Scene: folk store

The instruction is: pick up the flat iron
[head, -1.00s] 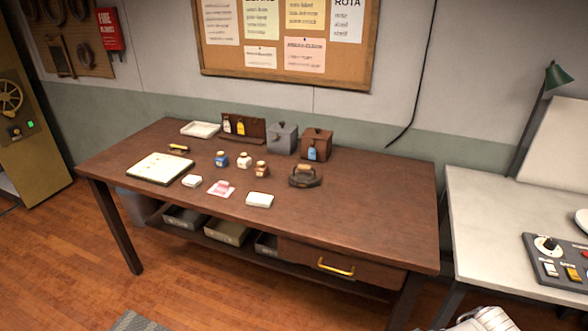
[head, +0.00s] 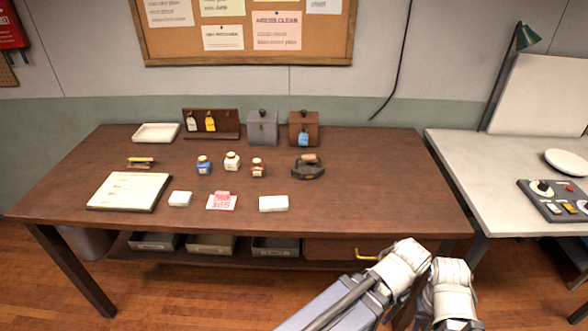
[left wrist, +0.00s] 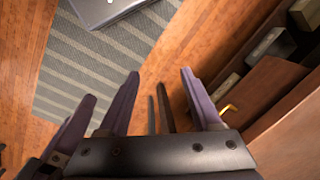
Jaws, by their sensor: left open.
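The flat iron (head: 308,170) is dark with a brown handle. It stands upright on the right half of the brown wooden table (head: 375,205), in front of the brown box, with nothing touching it. My left gripper (left wrist: 160,100) shows in the left wrist view with its purple fingers spread apart and nothing between them. It is low, beside the table's front, with the floor beyond it, away from the iron. The iron is not in the left wrist view. In the head view my arm links show at the bottom right, but no fingertips. My right gripper is not in view.
The brown box (head: 303,129) and grey box (head: 262,128) stand behind the iron. The tabletop right of the iron is clear. A drawer handle (head: 369,255) projects below the table's front edge.

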